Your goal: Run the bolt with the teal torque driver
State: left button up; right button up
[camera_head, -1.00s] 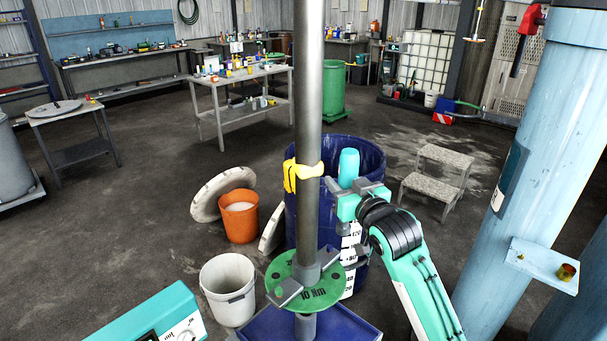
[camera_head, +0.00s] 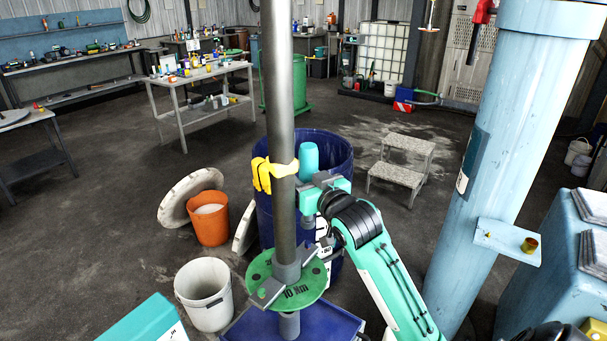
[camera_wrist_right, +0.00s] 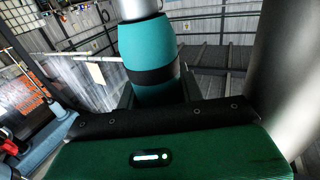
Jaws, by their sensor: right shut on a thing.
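The teal torque driver (camera_head: 309,158) stands roughly upright just right of the grey metal column in the head view. My right gripper (camera_head: 317,191) is shut on it. In the right wrist view the driver (camera_wrist_right: 149,58) rises from between the jaws, teal with a black band and a silver part at the top edge. A green round flange (camera_head: 287,283) marked "10 Nm" surrounds the column (camera_head: 280,100) below the gripper, with grey blocks on it. I cannot make out the bolt clearly. My left gripper is not in view.
A yellow glove-like item (camera_head: 268,174) is on the column beside the driver. A dark blue drum (camera_head: 335,155) stands behind. A white bucket (camera_head: 204,295) and an orange bucket (camera_head: 208,222) are at left. A light-blue column (camera_head: 480,160) with a small shelf (camera_head: 508,242) stands at right.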

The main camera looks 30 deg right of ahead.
jog(key=shift+f+b, duration=1.2)
jog(key=shift+f, duration=1.5)
jog(key=shift+p, duration=0.3)
jog(key=shift+f+b, duration=0.5)
jog(key=shift+f, duration=0.75)
dwell(0.4)
jog(key=shift+f, duration=0.1)
dwell(0.5)
jog(key=shift+s+f, duration=0.1)
jog(key=shift+f, duration=0.05)
dwell(0.4)
